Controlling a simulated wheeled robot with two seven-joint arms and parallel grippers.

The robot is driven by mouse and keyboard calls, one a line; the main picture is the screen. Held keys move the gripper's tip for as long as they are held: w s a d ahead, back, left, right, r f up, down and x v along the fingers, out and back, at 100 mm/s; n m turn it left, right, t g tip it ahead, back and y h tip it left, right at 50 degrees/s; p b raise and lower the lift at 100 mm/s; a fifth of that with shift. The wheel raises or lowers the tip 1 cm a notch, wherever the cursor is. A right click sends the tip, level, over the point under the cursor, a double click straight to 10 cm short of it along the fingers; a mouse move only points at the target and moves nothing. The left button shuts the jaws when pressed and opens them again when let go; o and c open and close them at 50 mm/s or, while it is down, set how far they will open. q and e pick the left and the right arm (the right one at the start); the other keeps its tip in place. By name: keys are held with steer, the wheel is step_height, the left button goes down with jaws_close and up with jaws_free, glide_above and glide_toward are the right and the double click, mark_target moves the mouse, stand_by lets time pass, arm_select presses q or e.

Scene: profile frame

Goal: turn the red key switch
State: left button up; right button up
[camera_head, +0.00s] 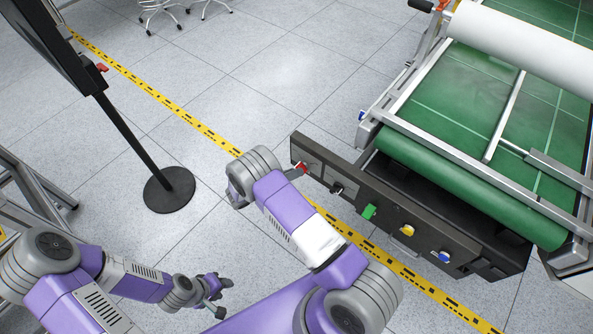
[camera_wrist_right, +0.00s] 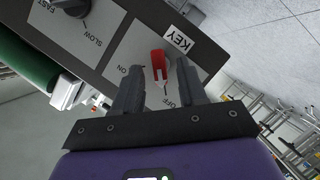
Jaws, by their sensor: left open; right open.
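The red key switch (camera_head: 303,168) sits near the left end of the dark control panel (camera_head: 345,172). In the right wrist view the red key (camera_wrist_right: 158,64) stands on a light plate marked KEY, ON and OFF. My right gripper (camera_wrist_right: 160,78) is open, with one finger on each side of the key in that view. Gaps show between the fingers and the key; I cannot tell its exact depth from the panel. In the head view my right wrist hides most of that gripper. My left gripper (camera_head: 222,297) is open and empty, low at the left, away from the panel.
A black knob (camera_wrist_right: 76,6) marked FAST and SLOW is beside the key. Green (camera_head: 369,212), yellow (camera_head: 407,231) and blue (camera_head: 444,257) buttons continue along the panel. A green conveyor (camera_head: 465,185) lies behind it. A screen stand (camera_head: 168,190) is at left.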

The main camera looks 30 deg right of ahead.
steer(key=p+v, duration=0.1)
steer(key=v, duration=0.4)
steer(key=shift+a+r, duration=0.1)
steer(key=shift+a, duration=0.15)
steer(key=shift+d, duration=0.1)
